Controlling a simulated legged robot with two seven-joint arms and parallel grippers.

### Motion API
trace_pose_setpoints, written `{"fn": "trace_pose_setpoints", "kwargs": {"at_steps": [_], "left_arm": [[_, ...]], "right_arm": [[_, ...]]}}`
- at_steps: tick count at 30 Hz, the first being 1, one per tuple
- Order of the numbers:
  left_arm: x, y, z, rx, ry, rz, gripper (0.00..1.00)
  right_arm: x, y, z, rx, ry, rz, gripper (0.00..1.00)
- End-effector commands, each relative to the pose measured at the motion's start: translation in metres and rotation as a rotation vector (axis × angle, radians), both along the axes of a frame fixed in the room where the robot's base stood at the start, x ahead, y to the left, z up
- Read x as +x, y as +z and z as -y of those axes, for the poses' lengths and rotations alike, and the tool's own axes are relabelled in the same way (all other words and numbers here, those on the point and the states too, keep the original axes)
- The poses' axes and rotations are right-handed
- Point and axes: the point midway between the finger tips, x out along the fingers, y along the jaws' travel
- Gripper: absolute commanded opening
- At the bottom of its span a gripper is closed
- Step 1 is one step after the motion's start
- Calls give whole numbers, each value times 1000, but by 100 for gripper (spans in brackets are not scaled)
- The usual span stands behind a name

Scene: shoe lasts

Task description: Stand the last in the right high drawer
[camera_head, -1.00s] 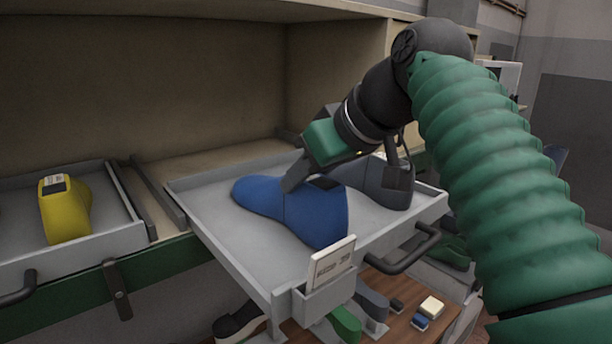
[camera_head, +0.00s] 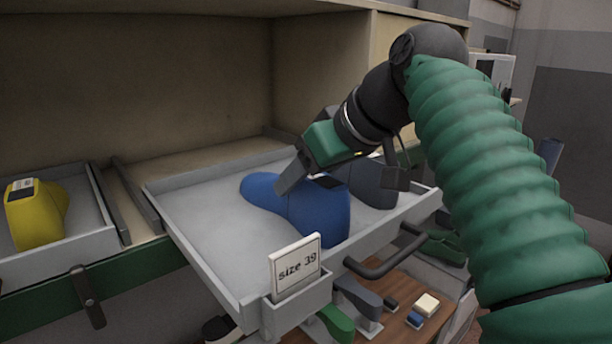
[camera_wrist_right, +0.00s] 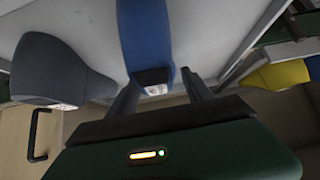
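A blue last (camera_head: 312,212) stands upright in the pulled-out high drawer (camera_head: 205,250) on the right, whose card reads "size 39". My right gripper (camera_head: 320,174) is over the top of the blue last. In the right wrist view my gripper's fingers (camera_wrist_right: 160,95) are apart, one on each side of the blue last's top (camera_wrist_right: 152,80), with a gap visible. A dark grey last (camera_head: 372,188) stands beside it on the right, partly hidden by the gripper; it also shows in the wrist view (camera_wrist_right: 50,68). My left gripper is out of view.
A yellow last (camera_head: 36,215) stands in the neighbouring drawer (camera_head: 75,245) at the left. The right drawer has free floor at its left. A drawer handle (camera_head: 385,262) sticks out in front. More lasts and small blocks (camera_head: 426,304) lie below.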

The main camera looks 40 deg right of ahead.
Motion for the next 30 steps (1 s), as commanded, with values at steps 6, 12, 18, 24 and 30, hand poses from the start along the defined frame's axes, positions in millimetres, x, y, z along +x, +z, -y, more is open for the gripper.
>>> {"fn": "trace_pose_setpoints", "kwargs": {"at_steps": [6, 12, 18, 24, 30], "left_arm": [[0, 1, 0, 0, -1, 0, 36], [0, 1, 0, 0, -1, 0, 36], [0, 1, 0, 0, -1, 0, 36], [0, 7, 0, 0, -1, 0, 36], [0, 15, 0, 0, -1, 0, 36]], "right_arm": [[-1, 1, 2, 0, -4, 3, 59], [-1, 3, -2, -4, -4, 3, 59], [0, 3, -5, -5, -3, 4, 59], [-6, 16, -1, -4, -4, 7, 59], [-43, 55, 3, -5, -6, 9, 59]]}}
